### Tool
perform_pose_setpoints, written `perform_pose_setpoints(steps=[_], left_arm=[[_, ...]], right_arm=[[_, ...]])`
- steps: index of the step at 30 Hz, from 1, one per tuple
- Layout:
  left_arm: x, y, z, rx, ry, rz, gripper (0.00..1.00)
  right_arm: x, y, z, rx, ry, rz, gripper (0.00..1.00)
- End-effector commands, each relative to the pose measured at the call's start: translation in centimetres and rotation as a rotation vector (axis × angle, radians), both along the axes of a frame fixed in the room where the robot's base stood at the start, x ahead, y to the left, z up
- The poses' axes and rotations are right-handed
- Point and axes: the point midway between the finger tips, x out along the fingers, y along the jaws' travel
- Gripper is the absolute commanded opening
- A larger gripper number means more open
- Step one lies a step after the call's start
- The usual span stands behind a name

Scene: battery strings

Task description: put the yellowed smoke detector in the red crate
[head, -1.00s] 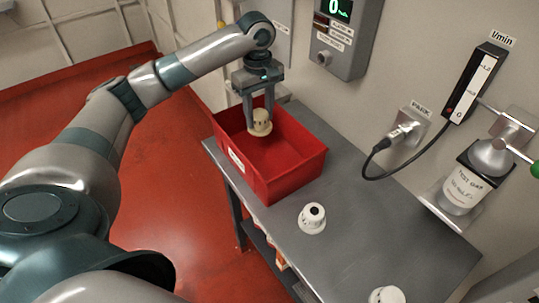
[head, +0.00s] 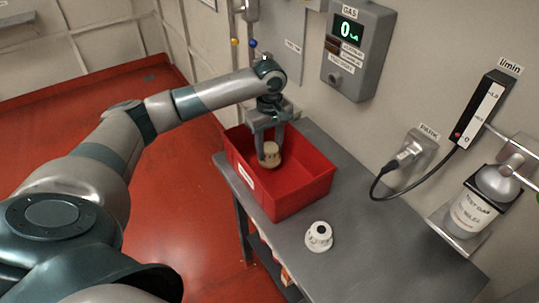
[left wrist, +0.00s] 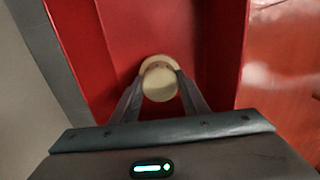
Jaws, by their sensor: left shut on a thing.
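The yellowed smoke detector (head: 270,155) is between the fingers of my left gripper (head: 270,158), which is shut on it. It is inside the outline of the red crate (head: 305,189), low between the walls. I cannot tell whether it touches the crate floor. In the left wrist view the detector (left wrist: 159,82) shows as a cream disc between the fingertips (left wrist: 160,88), with the red crate floor (left wrist: 118,35) around it. My right gripper is not in view.
A whiter detector (head: 318,237) with a dark centre stands on the grey bench (head: 370,245) in front of the crate. A gas panel (head: 357,50), a socket with a black cable (head: 410,155) and a test gas bottle (head: 474,212) are along the wall at the right.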

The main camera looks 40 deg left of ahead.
Motion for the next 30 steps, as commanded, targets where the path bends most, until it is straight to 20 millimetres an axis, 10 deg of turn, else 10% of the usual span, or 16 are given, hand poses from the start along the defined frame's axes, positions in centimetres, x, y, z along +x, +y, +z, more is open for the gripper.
perform_pose_setpoints(steps=[30], left_arm=[[-0.1,0.0,-3.8,0.0,0.001,0.0,0.17]], right_arm=[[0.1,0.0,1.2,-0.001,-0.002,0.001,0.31]])
